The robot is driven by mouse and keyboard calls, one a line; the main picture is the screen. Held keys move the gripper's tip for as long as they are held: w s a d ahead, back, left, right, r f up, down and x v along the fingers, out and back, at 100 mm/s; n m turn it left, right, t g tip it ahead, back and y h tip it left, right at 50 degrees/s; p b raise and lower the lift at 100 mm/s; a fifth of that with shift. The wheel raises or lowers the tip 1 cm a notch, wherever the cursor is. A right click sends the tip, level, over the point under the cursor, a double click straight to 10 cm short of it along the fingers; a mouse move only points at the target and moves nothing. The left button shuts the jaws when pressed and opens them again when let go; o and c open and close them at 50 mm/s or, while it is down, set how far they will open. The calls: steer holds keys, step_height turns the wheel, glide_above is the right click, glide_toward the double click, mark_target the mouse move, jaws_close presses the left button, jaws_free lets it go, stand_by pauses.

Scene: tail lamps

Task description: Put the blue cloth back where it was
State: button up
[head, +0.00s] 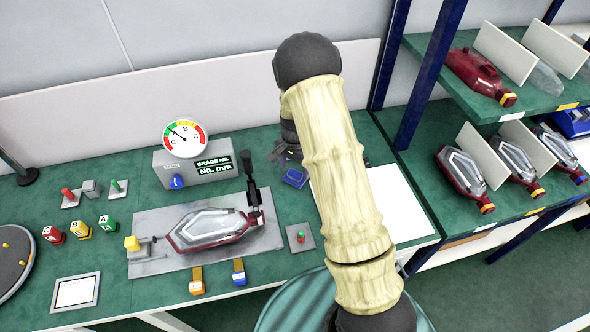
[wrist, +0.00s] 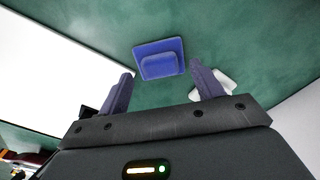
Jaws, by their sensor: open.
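A blue thing (head: 294,178) lies on the green bench, just below the end of my arm in the head view. In the wrist view it is a flat blue square with a smaller raised blue block, apparently the folded blue cloth (wrist: 158,66), on it. I cannot tell whether the square is cloth or a pad. My gripper (wrist: 162,80) is open and empty, its two dark fingers apart. The blue block shows beyond and between the fingertips, with no contact visible. In the head view my gripper (head: 285,153) is small and partly hidden by my arm.
A white panel (head: 385,203) lies right of the blue thing. A small white object (wrist: 224,82) is by the right finger. A red-rimmed lamp (head: 210,229) sits in a grey fixture (head: 150,218) with a black clamp (head: 252,190). Shelves of lamps (head: 470,180) stand right.

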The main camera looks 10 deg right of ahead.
mark_target(296, 175)
step_height(296, 175, up, 10)
steer(key=shift+r+b, duration=0.25)
steer(key=shift+b, duration=0.15)
steer(key=shift+s, duration=0.1)
stand_by(0.3)
steer(key=s+r+n+t, duration=0.1)
steer(key=s+r+n, duration=0.2)
steer(key=s, duration=0.7)
steer(key=s+r+n+t, duration=0.1)
steer(key=s+r+n, duration=0.3)
steer(key=s, duration=0.6)
steer(key=shift+s+n+t, duration=0.3)
steer(key=shift+s+n, duration=0.1)
steer(key=shift+n, duration=0.6)
